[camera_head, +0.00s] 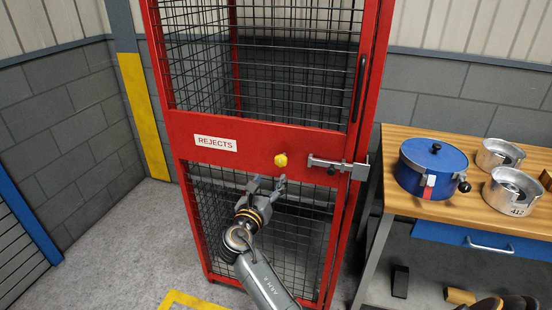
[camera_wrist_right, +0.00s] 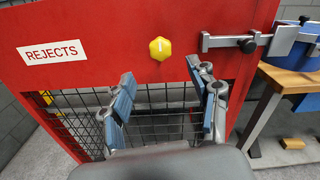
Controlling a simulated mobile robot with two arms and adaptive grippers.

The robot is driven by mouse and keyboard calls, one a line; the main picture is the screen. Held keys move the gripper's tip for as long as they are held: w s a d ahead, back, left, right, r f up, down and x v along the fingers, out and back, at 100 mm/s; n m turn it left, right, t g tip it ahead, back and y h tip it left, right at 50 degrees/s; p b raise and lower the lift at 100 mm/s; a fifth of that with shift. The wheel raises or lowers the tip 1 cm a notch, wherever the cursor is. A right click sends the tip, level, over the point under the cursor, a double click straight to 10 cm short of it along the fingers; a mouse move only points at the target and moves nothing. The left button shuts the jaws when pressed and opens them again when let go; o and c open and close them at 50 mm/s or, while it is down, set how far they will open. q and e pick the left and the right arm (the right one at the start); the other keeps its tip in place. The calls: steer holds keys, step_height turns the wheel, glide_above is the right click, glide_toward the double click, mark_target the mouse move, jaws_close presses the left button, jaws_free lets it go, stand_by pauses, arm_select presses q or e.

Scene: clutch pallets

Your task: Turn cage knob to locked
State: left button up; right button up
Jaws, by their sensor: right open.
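The yellow knob (camera_head: 281,160) sits on the red middle panel of the cage (camera_head: 185,133), between the REJECTS label (camera_head: 215,143) and the grey latch (camera_head: 335,165). In the right wrist view the knob (camera_wrist_right: 160,48) is a faceted yellow piece with a small pale mark on its face. My right gripper (camera_head: 266,184) is open and empty, just below the knob and apart from it. Its two fingers (camera_wrist_right: 168,95) point up toward the panel in the right wrist view. The latch bar (camera_wrist_right: 240,41) reaches across the right edge of the door. My left gripper is not in view.
A wooden bench (camera_head: 430,207) stands right of the cage, carrying a blue pot (camera_head: 432,165) and metal pots (camera_head: 512,190). A yellow post (camera_head: 143,115) stands at the left wall. Open grey floor lies left of the cage.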

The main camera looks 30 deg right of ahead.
mark_target(280, 162)
steer(key=x, duration=1.2)
steer(key=shift+w+d+f+p, duration=0.1)
steer(key=shift+w+p, duration=0.05)
steer(key=shift+p, duration=0.15)
steer(key=c, duration=1.2)
